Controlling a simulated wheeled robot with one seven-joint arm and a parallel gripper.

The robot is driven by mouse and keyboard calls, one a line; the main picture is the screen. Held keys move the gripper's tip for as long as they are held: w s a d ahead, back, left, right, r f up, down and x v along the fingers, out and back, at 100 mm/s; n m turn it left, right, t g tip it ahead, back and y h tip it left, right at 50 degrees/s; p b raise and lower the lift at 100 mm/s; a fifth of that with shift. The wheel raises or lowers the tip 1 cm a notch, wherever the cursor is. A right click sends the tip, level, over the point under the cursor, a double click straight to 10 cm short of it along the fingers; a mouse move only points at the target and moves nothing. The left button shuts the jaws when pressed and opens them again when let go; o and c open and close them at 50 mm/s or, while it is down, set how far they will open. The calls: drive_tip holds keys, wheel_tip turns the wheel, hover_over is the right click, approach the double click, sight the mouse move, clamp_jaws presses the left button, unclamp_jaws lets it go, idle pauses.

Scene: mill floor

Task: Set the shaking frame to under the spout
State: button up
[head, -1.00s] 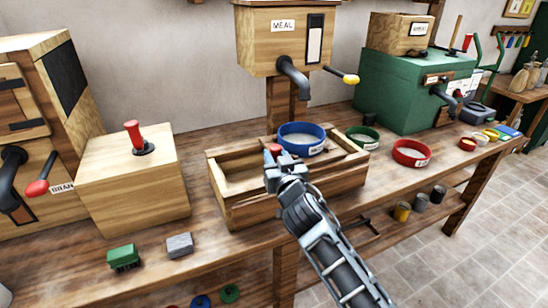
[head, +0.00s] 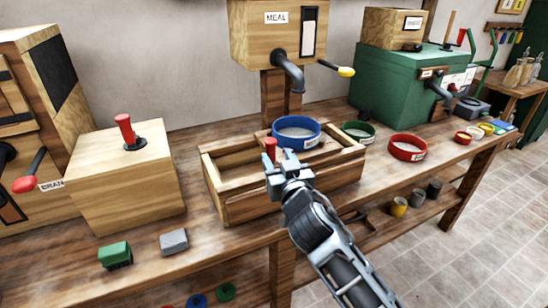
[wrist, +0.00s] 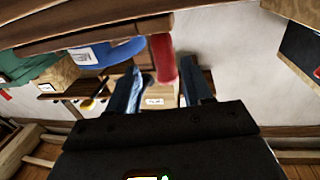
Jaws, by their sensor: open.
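The shaking frame (head: 230,205) is a wooden box-like frame on the bench. A blue-rimmed sieve (head: 297,124) sits in its right part, and a red upright handle (head: 270,148) stands near its middle. The dark spout (head: 290,72) of the meal bin hangs above and behind the sieve. My gripper (head: 287,170) is open at the front of the red handle. In the wrist view, the red handle (wrist: 163,60) shows between the two open fingers; whether they touch it I cannot tell. The gripper partly hides the frame's front and the handle's lower end.
A wooden box with a red lever (head: 125,180) stands left of the frame. A green brush (head: 115,255) and a grey block (head: 174,242) lie in front. Green-rimmed (head: 358,132) and red-rimmed (head: 407,147) sieves and a green machine (head: 395,85) stand to the right.

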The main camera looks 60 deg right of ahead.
drive_tip(key=shift+b+v, duration=0.3)
drive_tip(key=shift+v, duration=1.2)
drive_tip(key=s+a+f+n+t+y, duration=0.1)
drive_tip(key=s+a+f+n+y, duration=0.25)
drive_tip(key=s+a, duration=0.4)
drive_tip(key=s+a+f+n+t+y, duration=0.1)
drive_tip(key=s+a+f+n+y, duration=0.3)
drive_tip(key=a, duration=0.6)
drive_tip(key=s+a+r+y, duration=0.2)
drive_tip(key=s+a, duration=0.2)
drive_tip(key=s, duration=0.3)
drive_tip(key=s+a+r+n+y, duration=0.1)
drive_tip(key=s+a+r+y, duration=0.1)
drive_tip(key=s, duration=0.5)
drive_tip(key=shift+a+r+y, duration=0.35)
drive_tip(key=shift+a+r, duration=0.15)
drive_tip(key=shift+a, duration=0.75)
